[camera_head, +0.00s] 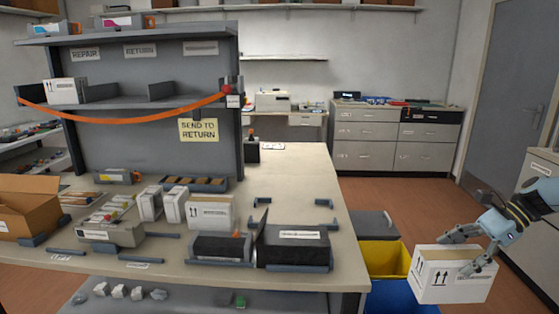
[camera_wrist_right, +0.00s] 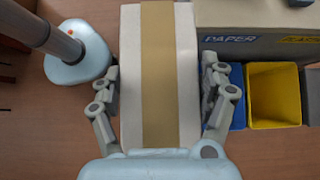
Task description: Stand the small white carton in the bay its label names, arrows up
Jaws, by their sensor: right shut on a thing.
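My right gripper (camera_head: 459,254) is shut on a white carton (camera_head: 437,287), held off the table's right side above the floor. Up arrows and a label show on its sides; the label is too small to read. In the right wrist view the carton (camera_wrist_right: 130,60) has brown tape along its top, with my right gripper's fingers (camera_wrist_right: 160,90) on both sides. The shelf (camera_head: 215,60) has bays with signs REPAIR (camera_head: 86,54) and RETURN (camera_head: 140,50); a third sign is unreadable. A white carton (camera_head: 62,91) stands in the left bay. My left gripper is not in view.
An orange strap (camera_head: 130,119) sags across the shelf front above a yellow note (camera_head: 198,130) reading SEND TO RETURN. More white cartons (camera_head: 210,212), black units (camera_head: 295,246) and an open brown box (camera_head: 30,205) crowd the table. A yellow bin (camera_head: 385,258) stands beside the table.

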